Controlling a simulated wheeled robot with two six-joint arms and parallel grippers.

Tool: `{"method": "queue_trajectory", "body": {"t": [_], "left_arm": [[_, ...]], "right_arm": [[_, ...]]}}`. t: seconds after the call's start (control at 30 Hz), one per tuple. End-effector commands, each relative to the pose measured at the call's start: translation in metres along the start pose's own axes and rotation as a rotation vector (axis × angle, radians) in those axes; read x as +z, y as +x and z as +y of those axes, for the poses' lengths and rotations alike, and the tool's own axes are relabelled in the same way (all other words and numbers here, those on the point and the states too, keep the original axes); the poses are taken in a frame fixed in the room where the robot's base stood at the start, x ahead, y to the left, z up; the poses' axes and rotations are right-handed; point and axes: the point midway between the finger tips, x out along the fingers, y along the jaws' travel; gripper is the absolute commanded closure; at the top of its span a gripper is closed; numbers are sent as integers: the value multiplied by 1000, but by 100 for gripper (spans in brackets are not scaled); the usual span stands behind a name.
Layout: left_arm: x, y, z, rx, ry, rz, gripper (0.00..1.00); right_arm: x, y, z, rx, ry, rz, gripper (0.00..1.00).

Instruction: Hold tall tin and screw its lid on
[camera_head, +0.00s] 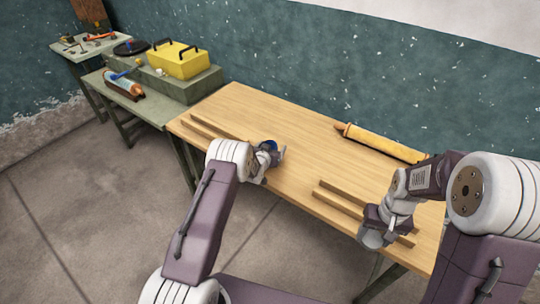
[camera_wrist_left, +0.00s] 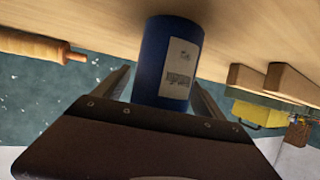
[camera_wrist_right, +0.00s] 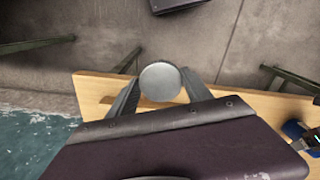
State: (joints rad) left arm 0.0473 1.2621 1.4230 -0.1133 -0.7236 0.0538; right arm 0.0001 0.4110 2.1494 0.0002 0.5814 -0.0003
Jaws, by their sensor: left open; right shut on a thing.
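The tall tin (camera_wrist_left: 170,50) is blue with a pale label and stands on the wooden table (camera_head: 236,100). In the head view only a bit of its blue (camera_head: 269,146) shows at my left gripper (camera_head: 272,156). In the left wrist view the open fingers (camera_wrist_left: 160,92) are on either side of the tin, with gaps visible. My right gripper (camera_head: 374,228) is shut on a round grey lid (camera_wrist_right: 160,82), held at the table's front edge on the right. The lid also shows, partly hidden, in the head view (camera_head: 370,240).
Wooden strips lie on the table at left (camera_head: 205,130) and front right (camera_head: 345,204). A yellow rolling pin (camera_head: 384,144) lies along the back edge. A green side bench holds a yellow toolbox (camera_head: 180,62) and a bottle (camera_head: 122,84). The table's middle is clear.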

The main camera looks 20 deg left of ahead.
Motion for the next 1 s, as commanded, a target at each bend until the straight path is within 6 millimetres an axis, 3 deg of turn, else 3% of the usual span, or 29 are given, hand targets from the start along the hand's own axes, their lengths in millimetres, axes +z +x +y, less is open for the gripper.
{"method": "queue_trajectory", "body": {"t": [0.1,0.13,0.4,0.67,1.0], "left_arm": [[0,0,0,0,0,0,19],[0,0,0,0,0,0,25],[-1,0,0,0,0,2,96],[-3,-1,0,0,0,3,96],[-32,-12,0,0,0,5,96]], "right_arm": [[0,0,0,0,0,0,80],[0,0,0,0,0,0,80],[0,0,0,0,0,0,80],[0,0,0,0,0,0,80],[0,3,0,0,0,0,80]]}}
